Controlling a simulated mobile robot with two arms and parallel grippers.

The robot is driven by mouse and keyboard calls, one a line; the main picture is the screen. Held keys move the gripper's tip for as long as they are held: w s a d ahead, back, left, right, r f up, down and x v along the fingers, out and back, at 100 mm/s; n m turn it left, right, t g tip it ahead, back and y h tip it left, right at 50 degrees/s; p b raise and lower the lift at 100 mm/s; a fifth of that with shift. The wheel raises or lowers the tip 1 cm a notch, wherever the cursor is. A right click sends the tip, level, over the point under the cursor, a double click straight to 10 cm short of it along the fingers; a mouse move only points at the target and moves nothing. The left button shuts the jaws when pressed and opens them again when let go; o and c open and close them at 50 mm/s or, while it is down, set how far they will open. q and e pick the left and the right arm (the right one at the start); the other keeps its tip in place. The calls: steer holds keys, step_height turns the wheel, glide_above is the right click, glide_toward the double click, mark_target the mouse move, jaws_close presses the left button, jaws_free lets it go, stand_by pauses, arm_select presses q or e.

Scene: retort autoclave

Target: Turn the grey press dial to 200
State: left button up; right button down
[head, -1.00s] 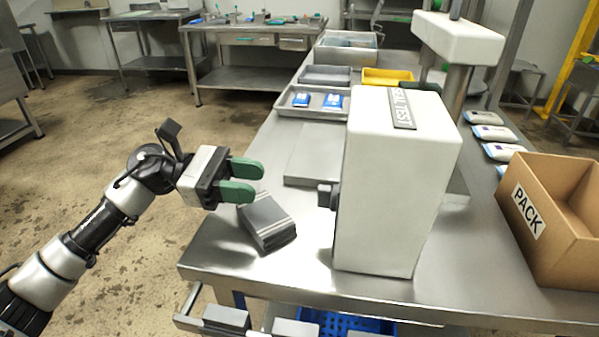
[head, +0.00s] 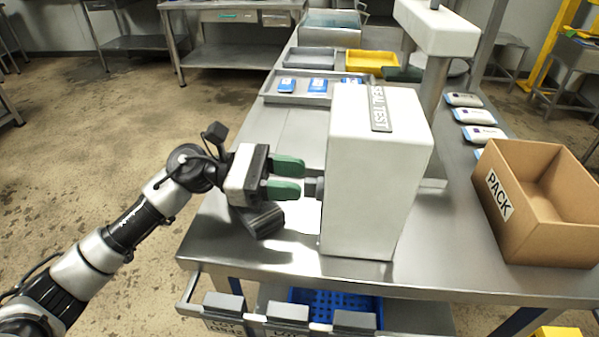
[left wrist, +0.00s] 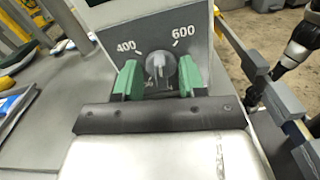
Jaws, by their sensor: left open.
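The press is a white box (head: 375,180) marked "SEAL TEST" standing on the steel bench. Its grey dial (head: 313,188) sticks out of the left side in the head view. In the left wrist view the grey dial (left wrist: 160,68) sits between the fingers, with "400" to its upper left and "600" to its upper right. Other marks are hidden or out of frame. My left gripper (head: 286,178) is open, its green fingers pointing at the dial. In the left wrist view the fingers (left wrist: 159,80) stand on either side of the dial, with gaps visible. My right gripper is not in view.
A cardboard box (head: 555,240) marked "PACK" stands at the right. A metal tray (head: 272,97) with blue packets and a yellow tray (head: 372,66) are farther back. Several pouches (head: 474,116) lie along the right side.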

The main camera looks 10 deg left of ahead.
arm_select(q)
steer(key=shift+d, duration=0.85)
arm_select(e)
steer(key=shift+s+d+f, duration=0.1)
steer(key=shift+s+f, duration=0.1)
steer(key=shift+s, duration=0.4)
arm_select(q)
steer(key=shift+c, duration=0.4)
jaws_close()
steer(key=n+p, duration=0.1)
steer(key=n, duration=0.2)
steer(key=w+n, duration=0.1)
steer(key=n, duration=0.2)
steer(key=shift+w+n+p, duration=0.1)
steer(key=shift+n+p, duration=0.3)
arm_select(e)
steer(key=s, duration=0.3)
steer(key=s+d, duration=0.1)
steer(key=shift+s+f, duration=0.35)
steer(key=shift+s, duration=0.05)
arm_select(q)
steer(key=shift+f, duration=0.1)
